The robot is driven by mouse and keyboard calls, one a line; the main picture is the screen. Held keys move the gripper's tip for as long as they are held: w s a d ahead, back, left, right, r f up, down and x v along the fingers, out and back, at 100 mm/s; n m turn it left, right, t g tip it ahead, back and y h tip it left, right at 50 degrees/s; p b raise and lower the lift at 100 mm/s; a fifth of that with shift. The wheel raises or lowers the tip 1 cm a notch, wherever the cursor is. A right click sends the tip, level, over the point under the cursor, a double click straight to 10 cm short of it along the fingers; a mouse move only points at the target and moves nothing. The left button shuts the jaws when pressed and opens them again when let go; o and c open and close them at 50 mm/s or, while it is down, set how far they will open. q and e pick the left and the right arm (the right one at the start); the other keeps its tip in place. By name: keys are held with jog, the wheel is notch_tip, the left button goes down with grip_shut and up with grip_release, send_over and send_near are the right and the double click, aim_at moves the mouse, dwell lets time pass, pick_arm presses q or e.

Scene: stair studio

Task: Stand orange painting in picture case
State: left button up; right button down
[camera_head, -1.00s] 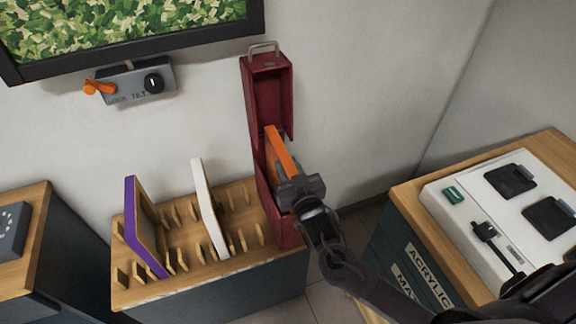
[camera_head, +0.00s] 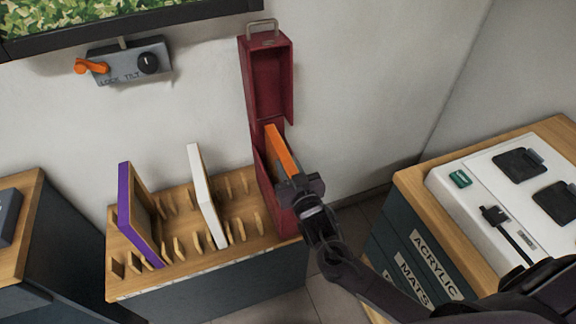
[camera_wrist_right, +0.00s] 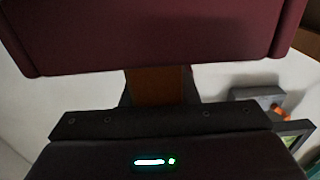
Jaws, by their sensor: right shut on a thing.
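The orange painting (camera_head: 280,151) is a thin panel with an orange edge. It stands on edge, its lower part inside the red picture case (camera_head: 269,85), an upright open case at the right end of the slotted rack. My right gripper (camera_head: 297,187) is shut on the painting's near end, at the case's open front. In the right wrist view a brownish-orange strip of the painting (camera_wrist_right: 158,87) shows between my gripper and the dark red case (camera_wrist_right: 150,35). The painting's bottom edge is hidden by the case wall. My left gripper is not in view.
A wooden slotted rack (camera_head: 240,196) holds a purple-edged panel (camera_head: 139,215) and a white panel (camera_head: 207,196). A wall control box (camera_head: 130,63) with an orange lever is above. A drawer cabinet (camera_head: 415,258) with a white device (camera_head: 500,190) stands right.

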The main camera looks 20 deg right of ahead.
jog(key=c, duration=1)
grip_release()
jog(key=shift+c, duration=0.2)
